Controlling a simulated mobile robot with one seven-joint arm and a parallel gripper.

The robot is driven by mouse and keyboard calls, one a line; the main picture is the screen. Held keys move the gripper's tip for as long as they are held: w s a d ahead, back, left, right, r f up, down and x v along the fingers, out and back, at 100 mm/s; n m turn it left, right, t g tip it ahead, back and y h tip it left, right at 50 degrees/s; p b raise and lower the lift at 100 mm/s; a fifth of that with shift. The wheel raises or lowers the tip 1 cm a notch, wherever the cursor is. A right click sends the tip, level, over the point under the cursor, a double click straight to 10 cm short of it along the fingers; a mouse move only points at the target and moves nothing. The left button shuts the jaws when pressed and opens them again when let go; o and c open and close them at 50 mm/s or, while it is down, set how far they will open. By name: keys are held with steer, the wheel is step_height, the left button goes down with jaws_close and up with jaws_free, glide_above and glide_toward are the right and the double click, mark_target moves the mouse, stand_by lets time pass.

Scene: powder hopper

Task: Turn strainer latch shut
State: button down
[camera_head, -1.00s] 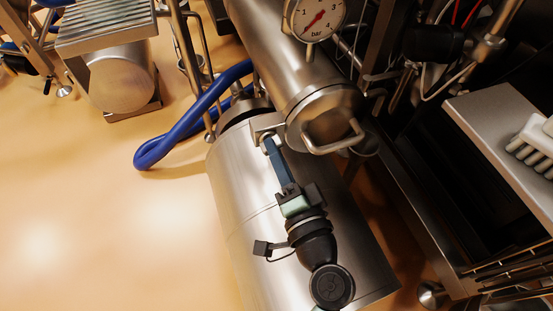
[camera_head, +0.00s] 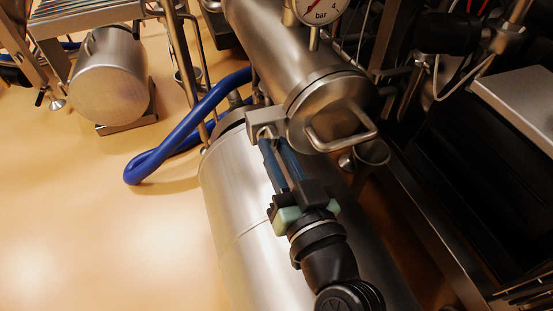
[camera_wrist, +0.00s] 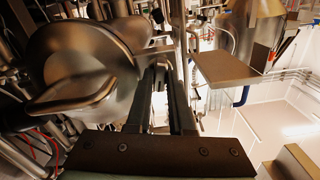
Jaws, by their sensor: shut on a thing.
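The strainer is a brushed steel cylinder (camera_head: 285,60) with a round end cap (camera_head: 335,108) and a bent bar handle (camera_head: 342,142). The latch (camera_head: 262,121) is a small steel piece at the left of the cap. My gripper (camera_head: 268,138) reaches up to it with two slim dark-blue fingers, shut on the latch at their tips. In the wrist view my gripper (camera_wrist: 160,70) has its tips at a metal part right of the cap (camera_wrist: 85,75) and the handle (camera_wrist: 75,100). The fingers hide most of the latch, so its exact angle is unclear.
A large steel drum (camera_head: 235,215) lies below my gripper. A blue hose (camera_head: 185,125) loops at the left. A pressure gauge (camera_head: 320,8) sits above the strainer. Steel frames and a tray (camera_head: 520,100) crowd the right. The tan floor at lower left is clear.

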steer(key=shift+n+b, duration=0.75)
steer(key=shift+n, duration=0.35)
steer(key=c, duration=0.8)
jaws_free()
